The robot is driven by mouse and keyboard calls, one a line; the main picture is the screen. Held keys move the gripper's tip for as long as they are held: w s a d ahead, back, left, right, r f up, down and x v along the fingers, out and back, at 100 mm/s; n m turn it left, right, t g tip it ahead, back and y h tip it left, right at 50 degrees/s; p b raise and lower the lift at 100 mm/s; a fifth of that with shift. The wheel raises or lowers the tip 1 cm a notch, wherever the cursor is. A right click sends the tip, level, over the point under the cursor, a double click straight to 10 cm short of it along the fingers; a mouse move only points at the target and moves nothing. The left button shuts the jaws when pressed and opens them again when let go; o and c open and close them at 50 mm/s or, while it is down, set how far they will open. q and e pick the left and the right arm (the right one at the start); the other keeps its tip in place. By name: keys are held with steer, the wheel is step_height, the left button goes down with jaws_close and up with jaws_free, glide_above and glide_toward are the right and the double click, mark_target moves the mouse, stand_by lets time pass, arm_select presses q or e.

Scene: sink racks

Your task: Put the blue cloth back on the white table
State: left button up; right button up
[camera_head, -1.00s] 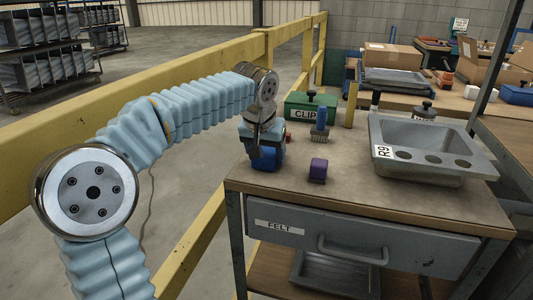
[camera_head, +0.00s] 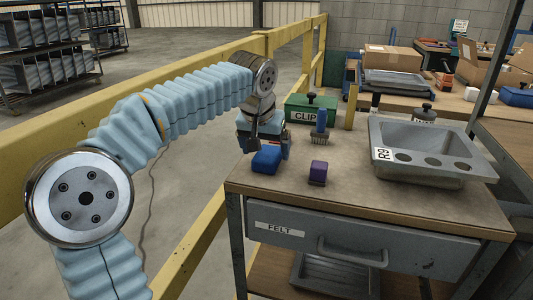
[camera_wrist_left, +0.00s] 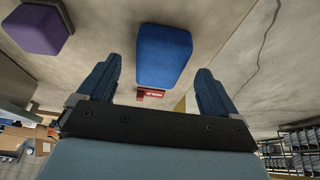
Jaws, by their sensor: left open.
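A blue block-like item (camera_head: 267,159), perhaps the cloth, rests at the left edge of the brown-topped table (camera_head: 345,200). No plainly white table shows. My left gripper (camera_head: 262,143) is just behind it at the table's left edge, partly hidden by it. In the left wrist view the fingers of my left gripper (camera_wrist_left: 158,72) stand wide apart, and the blue item (camera_wrist_left: 163,55) lies beyond and between them, with gaps on both sides. It does not appear held. My right gripper is not in view.
A purple block (camera_head: 318,172) stands to the right of the blue item. Behind are a blue brush (camera_head: 320,128) and a green clip box (camera_head: 308,107). A grey sink basin (camera_head: 425,150) fills the right side. A yellow rail (camera_head: 190,245) runs along the left. The tabletop front is clear.

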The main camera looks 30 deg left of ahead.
arm_select(q)
steer(key=p+v, duration=0.1)
steer(key=v, duration=0.8)
